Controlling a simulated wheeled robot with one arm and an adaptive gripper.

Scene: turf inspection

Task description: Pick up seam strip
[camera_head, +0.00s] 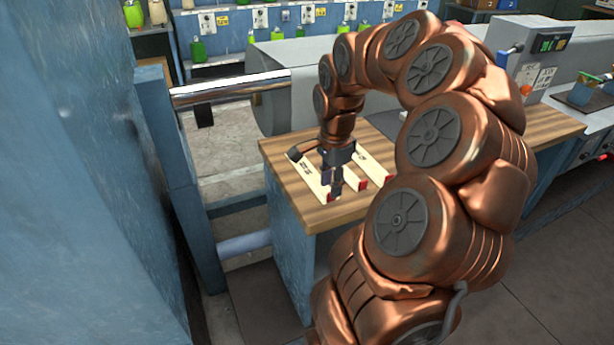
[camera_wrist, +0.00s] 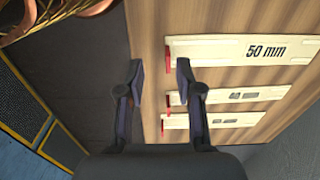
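Three pale strips with red ends lie side by side on a wooden tabletop. In the wrist view, the widest strip (camera_wrist: 215,52) is marked "50 mm" and is at the top. A narrower strip (camera_wrist: 222,97) lies below it, and another narrow strip (camera_wrist: 225,120) is lowest; their marks are too small to read. In the head view, the strips lie under and beside my gripper (camera_head: 341,186), which points down over the tabletop. In the wrist view, my gripper (camera_wrist: 160,65) is open and empty. Its fingers are near the strips' red ends. I cannot tell which strip is the seam strip.
The wooden tabletop (camera_head: 283,160) tops a blue cabinet. A grey roll (camera_head: 335,95) and a metal bar (camera_head: 230,88) are behind it. A control box (camera_head: 537,60) stands at the right. A blue panel (camera_head: 75,180) fills the left. Green bottles (camera_head: 197,50) stand at the back.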

